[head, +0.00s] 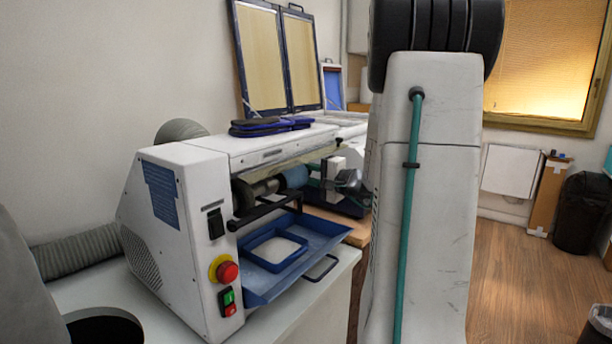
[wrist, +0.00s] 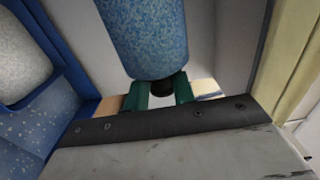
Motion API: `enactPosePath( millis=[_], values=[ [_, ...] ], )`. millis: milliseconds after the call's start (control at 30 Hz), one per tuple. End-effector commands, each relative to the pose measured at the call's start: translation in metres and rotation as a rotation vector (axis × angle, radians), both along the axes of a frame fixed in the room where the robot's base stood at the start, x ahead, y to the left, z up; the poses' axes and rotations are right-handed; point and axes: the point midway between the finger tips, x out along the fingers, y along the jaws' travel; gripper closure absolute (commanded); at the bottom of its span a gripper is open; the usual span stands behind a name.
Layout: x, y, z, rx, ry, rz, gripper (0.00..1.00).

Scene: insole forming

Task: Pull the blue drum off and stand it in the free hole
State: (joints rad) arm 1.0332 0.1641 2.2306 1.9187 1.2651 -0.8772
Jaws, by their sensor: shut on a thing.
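The blue drum (head: 293,176) is at the right end of the row of dark rollers (head: 260,188) on the white machine. I cannot tell whether it still sits on its shaft. In the wrist view the speckled blue drum (wrist: 145,35) fills the top middle, with a short black stub at its near end. My gripper (wrist: 160,88) has its green fingers on either side of this stub, shut on the drum's end. In the head view my gripper (head: 314,181) is small beside the drum and partly hidden by my arm. I cannot make out a free hole.
The white machine (head: 180,215) has a red stop button (head: 228,271) and a blue tray (head: 300,255) below the rollers; the tray's blue rim also shows at left in the wrist view. Blue insoles (head: 270,125) lie on top. My arm hides the area behind it.

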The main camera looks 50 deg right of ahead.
Motion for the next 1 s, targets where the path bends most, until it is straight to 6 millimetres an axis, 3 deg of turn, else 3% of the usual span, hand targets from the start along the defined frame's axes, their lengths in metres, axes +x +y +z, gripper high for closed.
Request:
enactPosePath(
  millis=[1000],
  values=[
    [0.002,-0.031,0.0,0.0,0.0,0.0,1.0]
  ],
)
